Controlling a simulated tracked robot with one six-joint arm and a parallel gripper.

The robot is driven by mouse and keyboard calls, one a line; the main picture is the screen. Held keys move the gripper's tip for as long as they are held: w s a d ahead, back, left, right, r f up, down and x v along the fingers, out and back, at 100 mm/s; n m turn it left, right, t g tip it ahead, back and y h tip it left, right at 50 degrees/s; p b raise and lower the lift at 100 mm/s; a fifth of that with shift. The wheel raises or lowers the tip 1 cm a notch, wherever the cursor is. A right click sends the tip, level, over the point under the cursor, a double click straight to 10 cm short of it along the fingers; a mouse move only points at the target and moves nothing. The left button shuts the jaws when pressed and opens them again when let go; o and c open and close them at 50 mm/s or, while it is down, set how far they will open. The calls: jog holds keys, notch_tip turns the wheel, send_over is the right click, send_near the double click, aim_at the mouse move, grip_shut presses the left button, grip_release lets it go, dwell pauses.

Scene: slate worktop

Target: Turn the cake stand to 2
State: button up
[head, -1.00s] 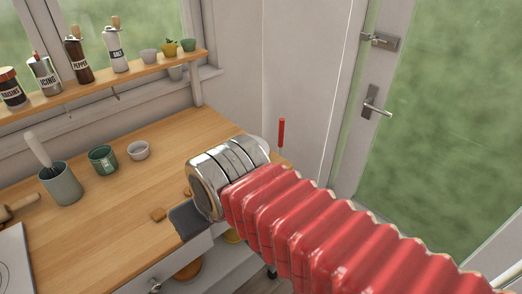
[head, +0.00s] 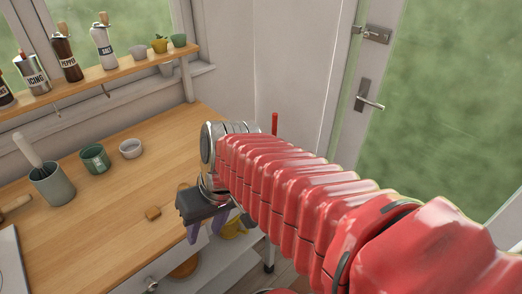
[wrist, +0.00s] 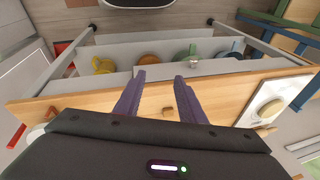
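I cannot make out a cake stand or a number 2 in either view. My gripper (head: 205,228) hangs at the front edge of the wooden worktop (head: 110,215), with its fingers pointing down. In the wrist view its two purple fingers (wrist: 160,82) are apart with nothing between them. A small wooden cube (head: 153,213) lies on the worktop left of the gripper. It also shows in the wrist view (wrist: 167,111). My red arm hides part of the worktop's right end.
A grey-green pot with a whisk (head: 52,185), a green mug (head: 95,158) and a white bowl (head: 131,148) stand at the back. Crockery, including a yellow cup (wrist: 102,65), fills the shelf below. Jars line the upper shelf (head: 115,75).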

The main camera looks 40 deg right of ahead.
jog(key=w+d+f+m+t+y, duration=0.2)
jog(key=w+d+m+t+y, duration=0.2)
jog(key=d, duration=0.4)
jog(key=w+d+f+m+t+y, duration=0.3)
jog(key=w+d+m+t, duration=0.15)
jog(key=d, duration=0.35)
jog(key=s+d+f+m+t+h, duration=0.1)
jog(key=s+d+m+t+h, duration=0.1)
jog(key=d, duration=0.6)
jog(key=s+d+f+m+t+h, duration=0.1)
jog(key=s+d+m+t+h, duration=0.2)
jog(key=d, duration=0.6)
jog(key=shift+s+f+m+t+h, duration=0.15)
jog(key=shift+f+m+t+h, duration=0.25)
jog(key=shift+m+t+h, duration=0.5)
jog(key=shift+w+a, duration=0.25)
jog(key=shift+w, duration=2.05)
jog(key=shift+w+a, duration=0.3)
jog(key=shift+w, duration=2)
jog(key=shift+w+a, duration=0.25)
jog(key=shift+w, duration=2.05)
jog(key=shift+c, duration=0.4)
